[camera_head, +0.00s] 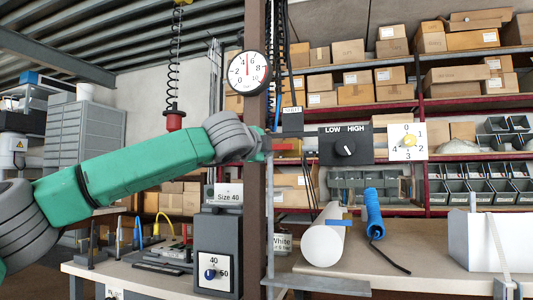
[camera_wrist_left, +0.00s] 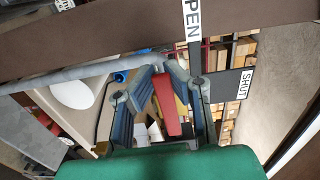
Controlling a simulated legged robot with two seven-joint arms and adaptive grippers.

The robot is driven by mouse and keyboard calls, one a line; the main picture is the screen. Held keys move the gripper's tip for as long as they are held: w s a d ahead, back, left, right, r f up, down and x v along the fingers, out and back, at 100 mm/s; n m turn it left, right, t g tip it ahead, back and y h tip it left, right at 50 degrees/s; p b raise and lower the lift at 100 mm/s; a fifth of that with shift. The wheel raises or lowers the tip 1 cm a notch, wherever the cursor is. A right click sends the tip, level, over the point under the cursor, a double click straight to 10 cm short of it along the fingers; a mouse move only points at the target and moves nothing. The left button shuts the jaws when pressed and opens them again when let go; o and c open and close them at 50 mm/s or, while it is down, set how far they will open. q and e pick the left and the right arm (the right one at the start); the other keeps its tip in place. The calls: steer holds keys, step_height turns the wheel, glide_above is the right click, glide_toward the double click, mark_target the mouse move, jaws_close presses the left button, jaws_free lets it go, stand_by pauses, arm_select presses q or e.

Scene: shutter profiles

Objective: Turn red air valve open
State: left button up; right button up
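The red valve handle (camera_wrist_left: 166,104) shows in the left wrist view as a flat red bar. It lies between the two fingers of my left gripper (camera_wrist_left: 163,74), which stand apart on either side of it. I cannot tell whether either finger touches the bar. A sign ending in "PEN" (camera_wrist_left: 193,18) is above the handle, and a "SHUT" sign (camera_wrist_left: 246,84) is to its right. In the head view my green left arm reaches right to the brown post, and the gripper is largely hidden there. My right gripper is in neither view.
The brown post (camera_head: 255,200) stands beside the arm's end. A pressure gauge (camera_head: 248,72) hangs on it. A LOW/HIGH knob panel (camera_head: 345,146) and a numbered dial (camera_head: 408,141) are to the right.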

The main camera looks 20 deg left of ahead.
arm_select(q)
steer(key=o, duration=0.5)
steer(key=shift+s+f, duration=0.2)
steer(key=shift+f, duration=0.05)
steer(key=shift+c, duration=0.2)
steer(key=shift+a+r, duration=0.1)
steer(key=shift+a, duration=0.1)
steer(key=s, duration=1.2)
steer(key=shift+a, duration=0.25)
steer(key=shift+w, duration=0.1)
